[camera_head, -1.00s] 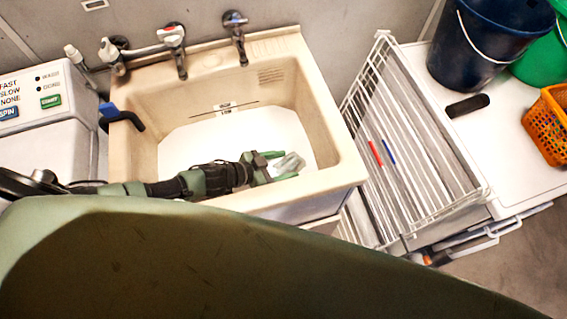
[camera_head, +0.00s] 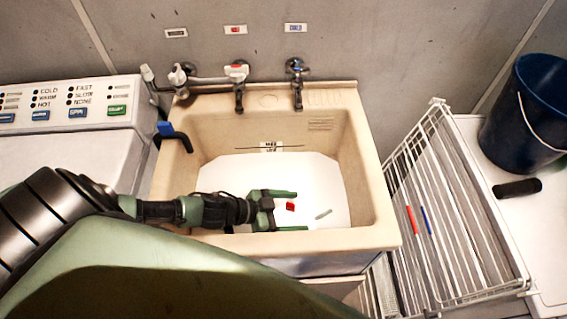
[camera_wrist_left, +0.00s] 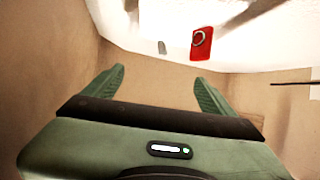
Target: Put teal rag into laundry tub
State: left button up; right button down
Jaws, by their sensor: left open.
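The laundry tub (camera_head: 365,215) is a beige basin with a white surface inside it. My left gripper (camera_head: 297,211) is over the tub's inside, near its front wall, with its green fingers apart and nothing between them. The wrist view also shows the open fingers (camera_wrist_left: 158,85). I cannot make out a teal rag for sure. A small grey-green piece (camera_head: 323,214) shows against the white surface just beyond the fingers, also in the wrist view (camera_wrist_left: 162,47); it could be part of a cloth. My right gripper is out of view.
A small red tag (camera_head: 290,206) with a ring (camera_wrist_left: 198,38) lies in the tub. Taps (camera_head: 237,72) stand along its back rim. A washing machine (camera_head: 70,140) is at left. A white wire rack (camera_head: 440,190) and a dark blue bucket (camera_head: 525,120) are at right.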

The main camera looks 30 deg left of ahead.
pick_arm(q)
jog(key=v, duration=0.3)
jog(key=shift+s+a+r, duration=0.15)
jog(key=shift+s+a, duration=0.05)
